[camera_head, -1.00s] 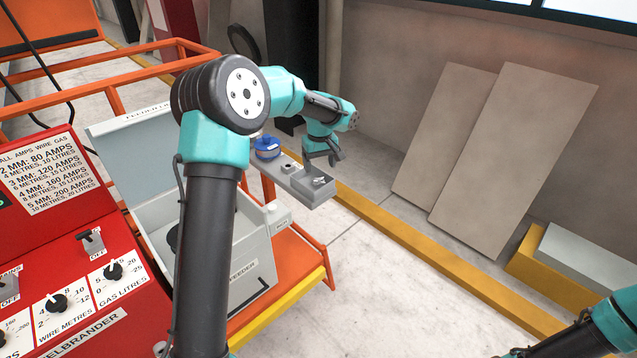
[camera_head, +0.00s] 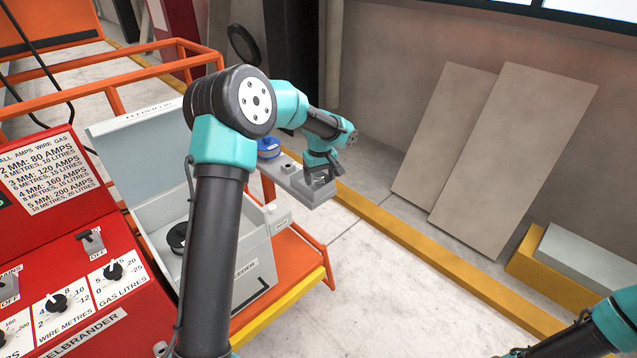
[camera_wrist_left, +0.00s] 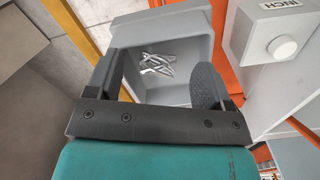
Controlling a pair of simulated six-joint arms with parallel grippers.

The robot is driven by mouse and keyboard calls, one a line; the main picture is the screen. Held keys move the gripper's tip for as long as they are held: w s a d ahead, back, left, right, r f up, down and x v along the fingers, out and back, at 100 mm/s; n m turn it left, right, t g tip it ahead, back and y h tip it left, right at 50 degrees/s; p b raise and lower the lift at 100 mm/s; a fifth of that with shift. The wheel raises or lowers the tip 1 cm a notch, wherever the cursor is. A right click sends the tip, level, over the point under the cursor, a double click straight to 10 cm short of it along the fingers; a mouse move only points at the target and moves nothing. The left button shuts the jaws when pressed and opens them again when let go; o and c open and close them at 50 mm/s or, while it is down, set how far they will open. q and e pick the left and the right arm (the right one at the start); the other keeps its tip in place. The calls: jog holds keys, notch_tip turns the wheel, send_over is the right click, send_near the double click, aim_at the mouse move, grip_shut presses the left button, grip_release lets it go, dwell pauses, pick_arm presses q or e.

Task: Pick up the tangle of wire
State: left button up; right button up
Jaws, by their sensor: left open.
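The tangle of wire (camera_wrist_left: 157,64) is a small silvery bundle of loose loops. It lies on the floor of a grey open bin (camera_wrist_left: 190,27) in the left wrist view. My left gripper (camera_head: 322,172) is low over this bin in the head view and largely covers the wire there. In the left wrist view its two dark fingers (camera_wrist_left: 163,76) are apart, with the tangle showing between and beyond them. I cannot tell how deep the fingertips are. My right gripper is out of view; only part of my right arm shows at the lower right.
A blue round item (camera_head: 269,148) stands at the far end of the grey ledge holding the bin. The grey feeder box (camera_head: 270,232) with its raised lid and the orange frame (camera_head: 312,262) are close by.

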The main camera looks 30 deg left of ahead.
pick_arm(q)
jog(key=shift+c, duration=0.2)
jog(key=c, duration=1)
jog(key=shift+r, duration=5.05)
jog(key=shift+c, duration=0.2)
